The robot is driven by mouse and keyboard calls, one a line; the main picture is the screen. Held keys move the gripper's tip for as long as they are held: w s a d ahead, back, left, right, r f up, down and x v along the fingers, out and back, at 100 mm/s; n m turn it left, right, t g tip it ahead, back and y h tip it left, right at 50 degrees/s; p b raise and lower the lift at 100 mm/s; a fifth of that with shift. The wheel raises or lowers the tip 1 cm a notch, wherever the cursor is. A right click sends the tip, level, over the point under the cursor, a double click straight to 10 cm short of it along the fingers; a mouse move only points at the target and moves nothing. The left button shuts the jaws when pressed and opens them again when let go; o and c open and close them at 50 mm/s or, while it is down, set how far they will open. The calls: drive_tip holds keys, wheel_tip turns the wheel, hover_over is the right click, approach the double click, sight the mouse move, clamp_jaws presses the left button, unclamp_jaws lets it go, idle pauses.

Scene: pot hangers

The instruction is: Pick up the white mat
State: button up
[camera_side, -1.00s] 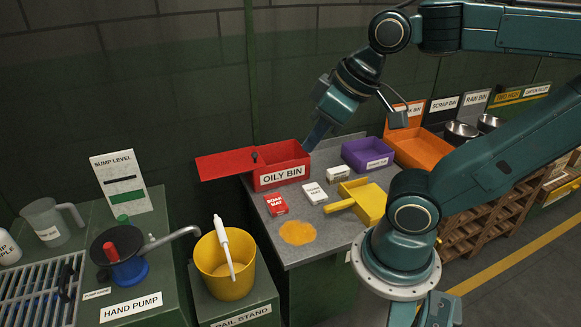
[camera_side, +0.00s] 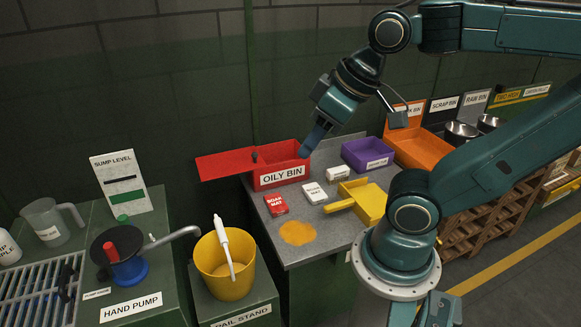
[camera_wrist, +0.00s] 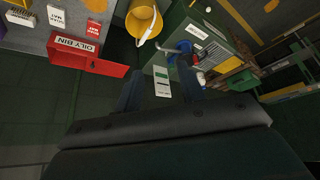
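The white mat (camera_side: 314,193) is a small white block with dark lettering, lying flat on the grey bench top. It also shows at the upper left of the wrist view (camera_wrist: 56,17). A similar red mat (camera_side: 276,204) lies to its left, apart from it. My gripper (camera_side: 307,150) is above the right end of the red oily bin (camera_side: 281,174), behind and above the white mat, and not touching it. In the wrist view its two dark fingers (camera_wrist: 160,92) are spread apart with nothing held between them.
A yellow dustpan-like tray (camera_side: 368,202) is right of the white mat, with a small white-labelled box (camera_side: 338,174) behind. A purple bin (camera_side: 367,154) and an orange bin (camera_side: 421,149) stand farther right. An orange spill patch (camera_side: 298,232) lies in front. A yellow pail (camera_side: 224,265) stands left.

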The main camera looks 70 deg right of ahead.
drive_tip(key=o, duration=1)
